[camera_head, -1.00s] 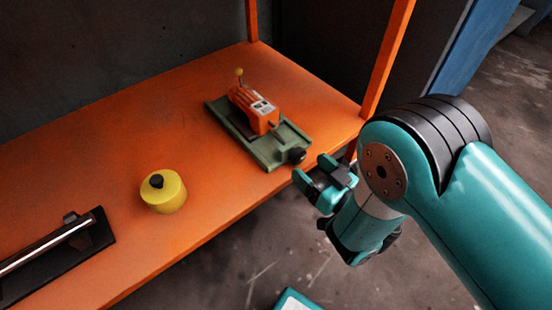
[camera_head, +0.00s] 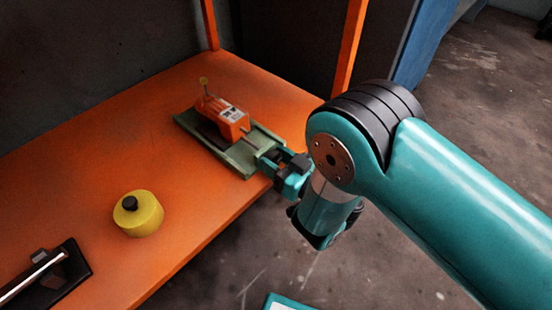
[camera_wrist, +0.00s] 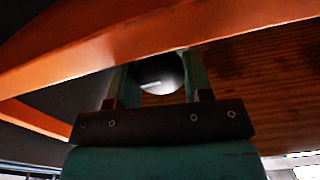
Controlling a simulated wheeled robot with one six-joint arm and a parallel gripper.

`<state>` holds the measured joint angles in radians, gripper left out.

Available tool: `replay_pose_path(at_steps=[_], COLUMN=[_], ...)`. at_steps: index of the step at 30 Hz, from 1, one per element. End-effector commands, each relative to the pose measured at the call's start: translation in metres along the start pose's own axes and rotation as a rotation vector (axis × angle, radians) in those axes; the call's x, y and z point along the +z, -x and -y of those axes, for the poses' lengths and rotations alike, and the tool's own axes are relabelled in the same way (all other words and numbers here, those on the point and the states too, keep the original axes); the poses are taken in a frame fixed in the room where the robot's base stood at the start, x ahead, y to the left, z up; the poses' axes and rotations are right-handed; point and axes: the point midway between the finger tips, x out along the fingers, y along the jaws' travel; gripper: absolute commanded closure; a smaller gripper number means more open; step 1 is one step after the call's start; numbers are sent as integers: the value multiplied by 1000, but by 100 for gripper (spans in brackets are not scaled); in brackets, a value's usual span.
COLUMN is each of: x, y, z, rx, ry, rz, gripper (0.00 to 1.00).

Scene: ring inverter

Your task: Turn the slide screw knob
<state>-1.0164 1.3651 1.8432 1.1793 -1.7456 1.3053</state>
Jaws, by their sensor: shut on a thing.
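The slide screw device has a green base (camera_head: 185,119) and an orange block (camera_head: 222,117) on it, and stands near the right end of the orange table. My gripper (camera_head: 273,163) is at the near end of the green base, at the table's front edge. In the wrist view the dark round knob (camera_wrist: 158,75) sits between the two fingers of my gripper (camera_wrist: 156,72), which are shut on it. In the head view the fingers hide most of the knob.
A yellow cylinder (camera_head: 145,215) with a black top stands on the orange table (camera_head: 100,150). A black fixture with a metal rod (camera_head: 32,278) lies at the lower left. An orange post (camera_head: 347,60) rises at the table's far right corner. The table's middle is clear.

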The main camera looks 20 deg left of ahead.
Motion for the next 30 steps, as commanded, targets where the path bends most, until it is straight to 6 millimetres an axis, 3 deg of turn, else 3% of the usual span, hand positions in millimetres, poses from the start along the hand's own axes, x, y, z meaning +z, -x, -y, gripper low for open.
replay_pose_path(at_steps=[12,23,24,27,30], x=[-1,1,1,1,1], y=[0,0,0,0,0], z=[1,0,0,0,0], rx=[0,0,0,0,0], ry=[371,408,408,407,407], rz=[2,1,1,1,1], gripper=[77,77,47,28,28])
